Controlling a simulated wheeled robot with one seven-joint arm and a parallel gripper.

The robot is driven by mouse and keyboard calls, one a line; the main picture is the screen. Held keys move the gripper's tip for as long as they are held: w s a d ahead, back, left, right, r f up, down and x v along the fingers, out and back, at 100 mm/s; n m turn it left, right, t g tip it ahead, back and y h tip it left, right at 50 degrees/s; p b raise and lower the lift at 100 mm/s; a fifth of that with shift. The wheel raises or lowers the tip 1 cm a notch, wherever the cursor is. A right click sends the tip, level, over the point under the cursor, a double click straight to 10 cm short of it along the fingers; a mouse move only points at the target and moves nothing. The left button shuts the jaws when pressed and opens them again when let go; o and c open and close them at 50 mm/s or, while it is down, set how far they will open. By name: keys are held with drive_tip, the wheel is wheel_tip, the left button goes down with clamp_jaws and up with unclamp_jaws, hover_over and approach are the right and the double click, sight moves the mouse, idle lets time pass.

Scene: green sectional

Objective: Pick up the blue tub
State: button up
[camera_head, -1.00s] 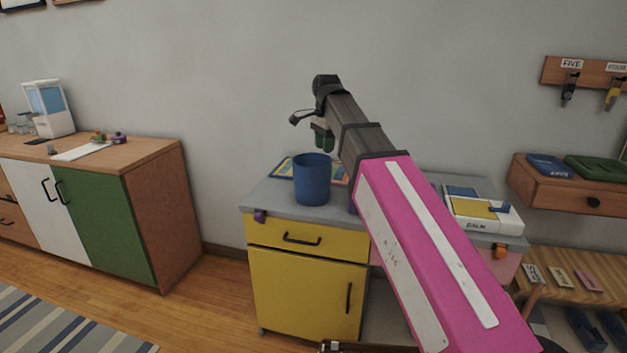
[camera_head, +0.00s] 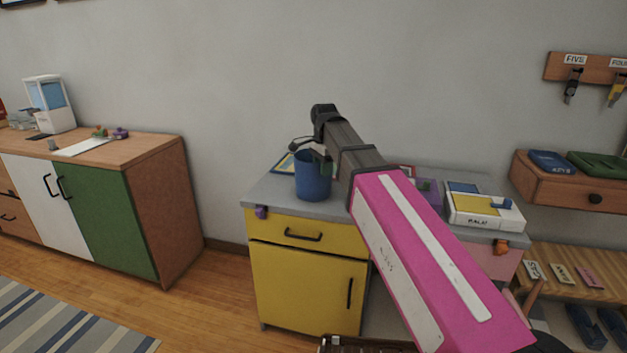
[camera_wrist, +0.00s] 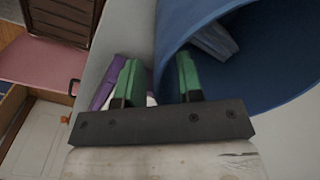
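The blue tub (camera_head: 312,182) stands upright on the grey top of the yellow cabinet. In the wrist view the tub (camera_wrist: 262,70) fills the upper right, with its open mouth showing. My gripper (camera_head: 322,164) is low over the tub's right rim. In the wrist view my gripper (camera_wrist: 158,80) is open, with green fingertips apart. The right finger overlaps the tub's mouth and the left finger is outside the tub, so the near wall lies between them. I cannot tell whether either finger touches it.
The grey countertop (camera_head: 270,193) also holds a purple item (camera_head: 429,190) and a white box with a yellow panel (camera_head: 484,208), right of the tub. A flat colourful picture (camera_head: 284,164) lies behind the tub. The counter's left front is clear.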

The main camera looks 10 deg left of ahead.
drive_tip(key=shift+f, duration=0.35)
clamp_jaws()
drive_tip(key=shift+r, duration=0.1)
